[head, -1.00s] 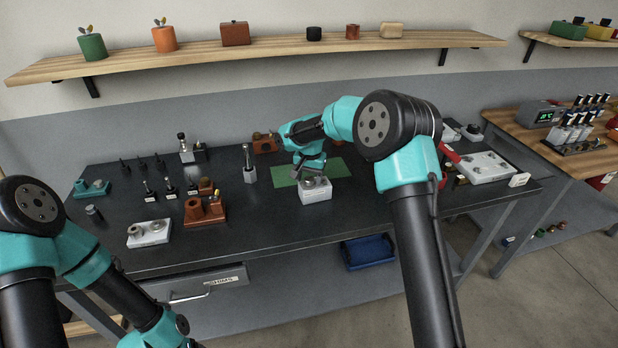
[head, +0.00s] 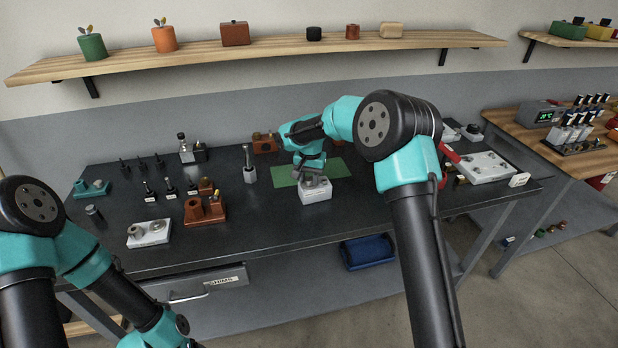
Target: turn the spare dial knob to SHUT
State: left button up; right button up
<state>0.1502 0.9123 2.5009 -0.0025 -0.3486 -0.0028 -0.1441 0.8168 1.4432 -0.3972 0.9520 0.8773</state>
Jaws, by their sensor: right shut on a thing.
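A small white block (head: 316,193) stands at the front edge of the green mat, with a grey metal dial knob (head: 318,183) on its top. My right gripper (head: 314,178) reaches down over this block from behind and is shut on the knob. The fingers hide most of the knob, and its markings are too small to read. My left arm comes in at the lower left, and its gripper is out of the picture.
The green mat (head: 335,169) lies behind the block. A grey upright post (head: 249,167), a brown holder (head: 205,211) and a white plate with round fittings (head: 149,234) stand to the left. The dark tabletop (head: 270,225) is clear in front.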

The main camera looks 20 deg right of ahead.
jog(key=n, duration=0.5)
jog(key=shift+n, duration=0.4)
jog(key=n, duration=1.1)
jog(key=shift+n+g, duration=0.3)
jog(key=shift+n, duration=0.1)
jog(key=n, duration=0.5)
jog(key=shift+n, duration=0.4)
jog(key=o, duration=0.9)
jog(key=shift+o, duration=0.2)
